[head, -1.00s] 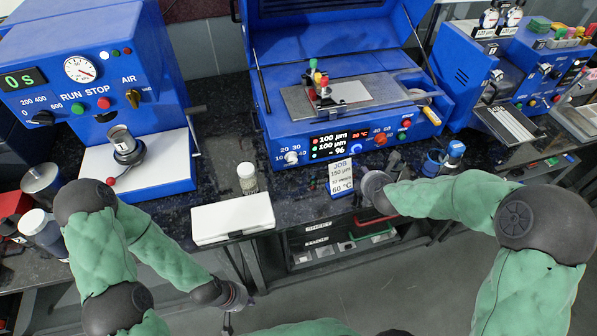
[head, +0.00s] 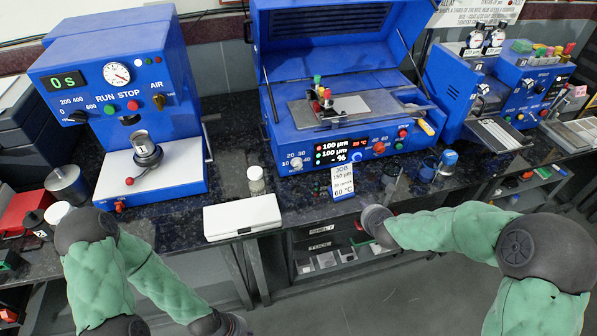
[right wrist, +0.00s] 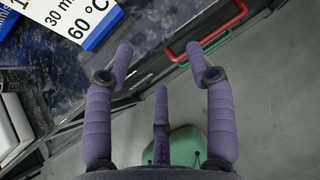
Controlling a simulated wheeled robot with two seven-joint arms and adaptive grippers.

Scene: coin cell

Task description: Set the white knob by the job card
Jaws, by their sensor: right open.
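The white knob (head: 296,164) is at the left end of the front panel of the blue coating machine (head: 285,128), beside printed numbers 10 to 40. The lit display (head: 343,149) shows 100 µm twice and 20 °C. The job card (head: 342,180) stands below it, reading JOB, 150 µm, a blurred middle line and 60 °C. In the right wrist view the card (right wrist: 75,18) shows "60 °C". My right gripper (head: 374,222) is below and right of the card, apart from the knob; its fingers (right wrist: 160,60) are spread and empty. My left gripper (head: 222,323) is cut off at the bottom edge.
A white box (head: 242,217) and a small jar (head: 256,181) sit on the dark bench left of the card. A blue press (head: 150,100) stands left. A blue-capped item (head: 448,160) is right.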

